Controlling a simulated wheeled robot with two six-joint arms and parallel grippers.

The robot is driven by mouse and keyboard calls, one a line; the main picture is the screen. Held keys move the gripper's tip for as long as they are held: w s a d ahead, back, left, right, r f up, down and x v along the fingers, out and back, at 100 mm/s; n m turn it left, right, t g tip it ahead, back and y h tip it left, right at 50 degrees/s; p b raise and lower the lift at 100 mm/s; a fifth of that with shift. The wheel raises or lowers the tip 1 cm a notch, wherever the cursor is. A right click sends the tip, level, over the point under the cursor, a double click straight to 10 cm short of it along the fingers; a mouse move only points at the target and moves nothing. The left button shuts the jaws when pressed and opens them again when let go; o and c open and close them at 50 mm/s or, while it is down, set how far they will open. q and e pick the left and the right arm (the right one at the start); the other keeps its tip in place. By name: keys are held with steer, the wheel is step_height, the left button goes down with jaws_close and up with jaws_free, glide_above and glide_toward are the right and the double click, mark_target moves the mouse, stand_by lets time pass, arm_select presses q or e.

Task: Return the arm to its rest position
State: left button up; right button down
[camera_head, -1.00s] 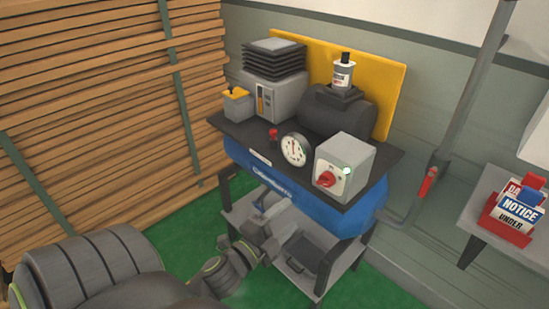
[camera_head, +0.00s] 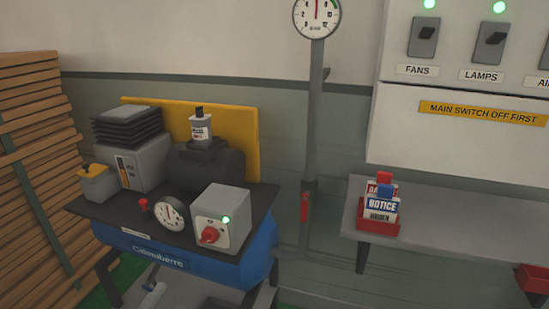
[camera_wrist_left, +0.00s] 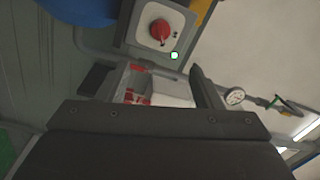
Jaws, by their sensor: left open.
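My left gripper (camera_wrist_left: 150,88) shows in the left wrist view as two dark fingers spread apart, with nothing seen held between them. Past the fingers is a grey switch box with a red knob (camera_wrist_left: 160,30) and a lit green lamp. The same switch box (camera_head: 230,212) is at the front right of the blue compressor (camera_head: 185,258) in the head view. My left gripper cannot be made out clearly in the head view. My right gripper is in neither view.
A grey shelf (camera_head: 450,222) holds a red tray of signs (camera_head: 378,225). Wooden slats (camera_head: 35,170) are at the left.

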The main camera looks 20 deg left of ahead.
arm_select(q)
steer(key=s+a+f+n+g+y, duration=0.1)
steer(key=s+a+f+n+g, duration=0.15)
steer(key=f, duration=0.95)
steer(key=s+a+f+n+g+y+p, duration=0.15)
steer(key=f+n+g, duration=0.25)
steer(key=f, duration=0.7)
steer(key=s+a+f+n+g, duration=0.2)
steer(key=f+n+g, duration=0.1)
steer(key=f, duration=0.9)
steer(key=s+d+f+n+g, duration=0.3)
steer(key=s+f+g, duration=0.1)
steer(key=s+f, duration=0.5)
steer(key=s+d+f+n+g+h, duration=0.1)
steer(key=s+d+f+n+g, duration=0.2)
steer(key=s+f, duration=0.6)
steer(key=s+d+g, duration=0.1)
steer(key=s, duration=0.4)
steer(key=shift+s+d+f, duration=0.15)
steer(key=shift+s+d, duration=0.05)
steer(key=shift+s, duration=0.05)
